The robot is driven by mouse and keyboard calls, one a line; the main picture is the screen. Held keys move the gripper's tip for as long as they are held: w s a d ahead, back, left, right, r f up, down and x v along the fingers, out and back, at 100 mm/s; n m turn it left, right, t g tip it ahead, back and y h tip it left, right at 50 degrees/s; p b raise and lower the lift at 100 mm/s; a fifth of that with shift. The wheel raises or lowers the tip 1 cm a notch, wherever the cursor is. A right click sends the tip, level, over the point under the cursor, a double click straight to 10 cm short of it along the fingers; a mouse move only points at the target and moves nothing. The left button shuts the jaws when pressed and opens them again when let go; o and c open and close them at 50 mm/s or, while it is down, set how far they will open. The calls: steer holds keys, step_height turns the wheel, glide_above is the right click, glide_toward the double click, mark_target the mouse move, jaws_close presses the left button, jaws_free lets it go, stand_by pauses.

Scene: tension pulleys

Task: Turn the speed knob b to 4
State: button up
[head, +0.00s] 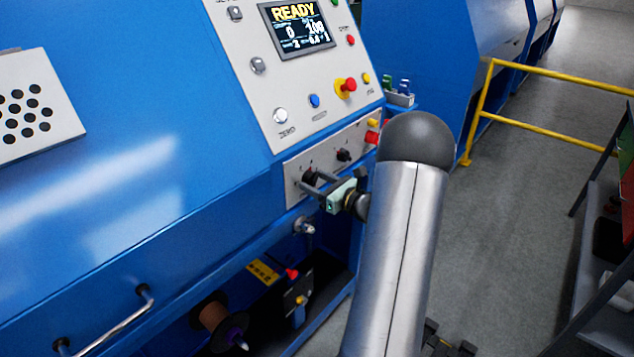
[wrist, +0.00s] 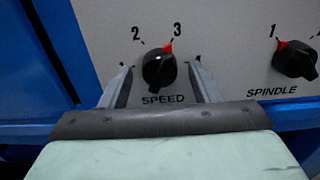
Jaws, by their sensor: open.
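The speed knob (wrist: 158,72) is a round black knob with a red pointer mark, above the printed word SPEED on a light panel. My gripper (wrist: 161,78) is open, with one finger on each side of the knob. Whether the fingers touch it I cannot tell. In the head view, my gripper (head: 316,187) reaches the lower panel at the speed knob (head: 309,176), which the fingers partly cover.
A similar black SPINDLE knob (wrist: 296,60) sits close to the right on the same panel. The display (head: 297,27) above reads READY. A red emergency button (head: 347,85) is on the upper panel. A metal fitting (head: 304,226) sticks out below my gripper.

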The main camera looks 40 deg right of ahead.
steer(key=c, duration=1)
steer(key=m+p, duration=0.1)
steer(key=m, duration=0.1)
steer(key=m+p, duration=0.3)
steer(key=shift+r+m+p, duration=0.25)
steer(key=shift+m+p, duration=0.15)
steer(key=m+p, duration=0.3)
steer(key=m, duration=0.1)
steer(key=shift+f+m+p, duration=0.15)
steer(key=shift+m+p, duration=0.7)
steer(key=shift+m, duration=0.35)
